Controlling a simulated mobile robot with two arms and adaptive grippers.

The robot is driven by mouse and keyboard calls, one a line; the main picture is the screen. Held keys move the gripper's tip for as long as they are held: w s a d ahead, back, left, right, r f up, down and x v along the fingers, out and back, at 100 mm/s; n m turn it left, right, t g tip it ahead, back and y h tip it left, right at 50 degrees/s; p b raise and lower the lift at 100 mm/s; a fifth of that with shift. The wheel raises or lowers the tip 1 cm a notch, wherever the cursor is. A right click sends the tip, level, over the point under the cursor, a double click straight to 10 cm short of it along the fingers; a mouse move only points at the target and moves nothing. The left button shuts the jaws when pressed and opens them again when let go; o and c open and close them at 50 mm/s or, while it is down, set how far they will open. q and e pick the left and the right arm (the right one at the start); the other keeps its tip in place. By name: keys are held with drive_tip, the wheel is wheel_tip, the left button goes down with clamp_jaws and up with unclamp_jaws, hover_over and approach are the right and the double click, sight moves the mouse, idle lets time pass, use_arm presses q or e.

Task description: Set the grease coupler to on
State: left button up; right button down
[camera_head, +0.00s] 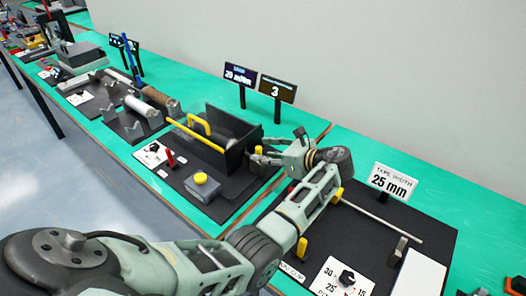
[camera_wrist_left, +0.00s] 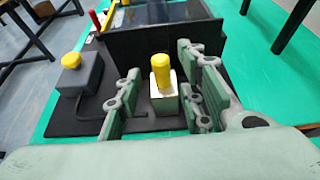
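A yellow-capped post (camera_wrist_left: 161,70) on a pale block stands at the end of the dark conveyor unit (camera_head: 228,120), in the left wrist view. No readable label shows whether it is the grease coupler. My left gripper (camera_wrist_left: 158,88) is open, with one finger to each side of the post and visible gaps between. In the head view my left gripper (camera_head: 264,155) is at the right end of the conveyor unit, and the post is hidden or too small to tell. My right gripper is not in view.
A yellow button on a grey box (camera_head: 201,179) and a red lever (camera_head: 170,158) sit at the unit's front. Two displays (camera_head: 257,83) stand behind it.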

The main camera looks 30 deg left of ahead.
use_arm(q)
drive_tip(key=shift+a+f, duration=0.25)
drive_tip(key=shift+a, duration=0.25)
drive_tip(key=shift+w+a+f, duration=0.15)
drive_tip(key=shift+a+f, duration=0.05)
drive_tip(key=shift+a, duration=0.2)
drive_tip(key=shift+c, duration=0.3)
drive_tip(key=shift+w+f, duration=0.1)
drive_tip(key=shift+f, duration=0.05)
drive_tip(key=c, duration=0.6)
clamp_jaws()
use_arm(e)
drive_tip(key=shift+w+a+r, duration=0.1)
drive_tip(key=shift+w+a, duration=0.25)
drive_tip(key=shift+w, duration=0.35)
